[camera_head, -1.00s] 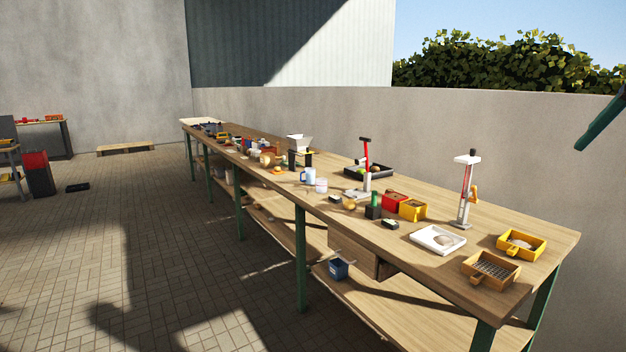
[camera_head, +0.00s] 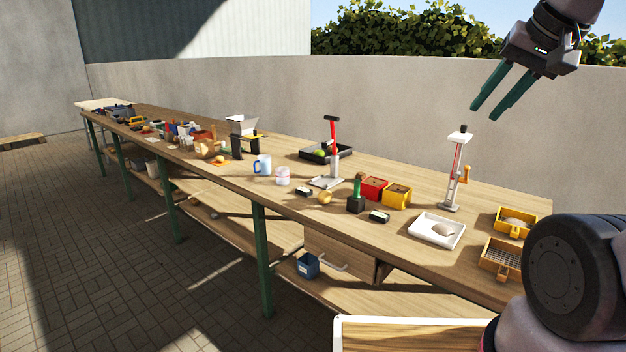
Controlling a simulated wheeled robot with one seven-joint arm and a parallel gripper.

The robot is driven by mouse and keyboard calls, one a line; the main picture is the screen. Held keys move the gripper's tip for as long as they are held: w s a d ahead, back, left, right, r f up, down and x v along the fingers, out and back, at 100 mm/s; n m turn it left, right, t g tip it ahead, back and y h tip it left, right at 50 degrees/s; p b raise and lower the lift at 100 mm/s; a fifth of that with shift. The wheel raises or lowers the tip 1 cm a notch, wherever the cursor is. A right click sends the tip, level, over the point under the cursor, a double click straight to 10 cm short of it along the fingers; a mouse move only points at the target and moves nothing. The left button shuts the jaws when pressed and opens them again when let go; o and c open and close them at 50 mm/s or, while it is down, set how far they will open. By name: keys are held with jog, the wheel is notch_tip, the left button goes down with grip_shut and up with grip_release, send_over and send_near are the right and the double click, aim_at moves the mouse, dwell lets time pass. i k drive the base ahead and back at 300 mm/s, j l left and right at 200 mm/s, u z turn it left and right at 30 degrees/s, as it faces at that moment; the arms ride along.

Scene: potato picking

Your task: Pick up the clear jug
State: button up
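A small clear, bluish jug (camera_head: 262,165) with a blue handle on its left stands upright on the long wooden workbench (camera_head: 225,182), near the middle of its visible length. A clear tub (camera_head: 282,176) with a pinkish band stands just right of it. My gripper (camera_head: 485,111) is in the upper right, raised above the bench's right part and far from the jug. Its two green fingers point down and left, apart with a gap and nothing between them.
Right of the jug stand a red-handled press (camera_head: 334,150), a red box (camera_head: 373,188), a yellow box (camera_head: 397,196), a white tray (camera_head: 436,230) and an upright tool (camera_head: 456,170). A hopper (camera_head: 243,130) stands behind the jug. Open paved floor (camera_head: 120,270) lies in front.

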aim_at(263, 162)
jog(key=i+j, duration=0.15)
jog(key=j, duration=0.2)
jog(key=i+j, duration=0.2)
jog(key=j, duration=0.2)
jog(key=i+j, duration=0.15)
jog(key=j, duration=0.2)
jog(key=i+j, duration=0.2)
jog(key=j, duration=0.2)
jog(key=i+j, duration=0.15)
jog(key=j, duration=0.2)
jog(key=i+j, duration=0.2)
jog(key=j, duration=0.2)
jog(key=i+j, duration=0.15)
jog(key=j, duration=0.2)
jog(key=i+j, duration=0.1)
jog(key=j, duration=0.25)
jog(key=i+j, duration=0.1)
jog(key=j, duration=0.25)
jog(key=i+j, duration=0.1)
jog(key=j, duration=0.25)
jog(key=i+j, duration=0.15)
jog(key=j, duration=0.2)
jog(key=z, duration=0.05)
